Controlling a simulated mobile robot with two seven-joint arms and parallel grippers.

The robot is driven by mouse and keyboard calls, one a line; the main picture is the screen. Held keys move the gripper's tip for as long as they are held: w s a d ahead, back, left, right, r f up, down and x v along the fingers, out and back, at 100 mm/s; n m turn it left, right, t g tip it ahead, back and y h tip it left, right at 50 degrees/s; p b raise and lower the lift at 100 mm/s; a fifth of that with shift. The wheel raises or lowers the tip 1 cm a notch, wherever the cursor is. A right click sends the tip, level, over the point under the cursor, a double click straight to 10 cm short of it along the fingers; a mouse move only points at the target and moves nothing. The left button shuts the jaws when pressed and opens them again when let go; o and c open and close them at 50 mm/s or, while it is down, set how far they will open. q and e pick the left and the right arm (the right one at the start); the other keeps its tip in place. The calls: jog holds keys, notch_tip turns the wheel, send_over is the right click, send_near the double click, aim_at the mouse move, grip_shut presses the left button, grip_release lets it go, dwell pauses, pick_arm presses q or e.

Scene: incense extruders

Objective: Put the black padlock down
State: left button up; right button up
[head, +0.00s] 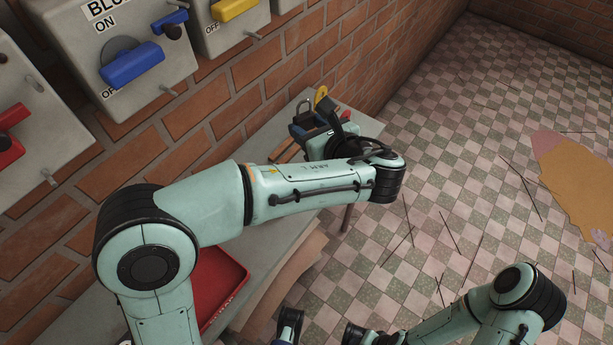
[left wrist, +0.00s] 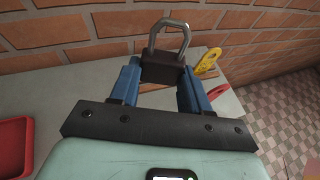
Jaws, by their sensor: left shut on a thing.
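The black padlock with a grey metal shackle sits between the blue fingers of my left gripper (left wrist: 155,85), body (left wrist: 162,68) low and shackle up, in the left wrist view. In the head view my left gripper (head: 304,127) is at the far end of the grey table (head: 345,105), close to the brick wall. The padlock (head: 304,110) shows there only in part, behind the gripper. Whether its underside touches the table is hidden.
A yellow tag-like piece (left wrist: 208,60) and a red piece (left wrist: 217,91) are right of the padlock. A red tray (head: 222,285) lies on the nearer table. Switch boxes with blue (head: 133,64), yellow (head: 233,9) and red (head: 10,133) handles hang on the wall. Thin sticks litter the tiled floor.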

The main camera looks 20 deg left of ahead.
pick_arm(q)
notch_tip(320, 180, down, 18)
jog(key=b, duration=0.4)
jog(key=shift+r, duration=0.25)
jog(key=shift+f, duration=0.25)
pick_arm(e)
jog(key=w+d+f+t, duration=0.1)
jog(key=w+f, duration=0.3)
jog(key=shift+w+d+f+t+h, duration=0.15)
jog(key=shift+d+f+t+h, duration=0.15)
jog(key=shift+d+f, duration=0.1)
pick_arm(q)
jog(key=shift+f+b, duration=0.4)
jog(key=shift+f, duration=0.2)
pick_arm(e)
jog(key=shift+w+d+f, duration=0.1)
jog(key=shift+w+f, duration=0.2)
jog(key=shift+w, duration=0.05)
pick_arm(q)
jog(key=o, duration=1.1)
jog(key=shift+o, duration=0.2)
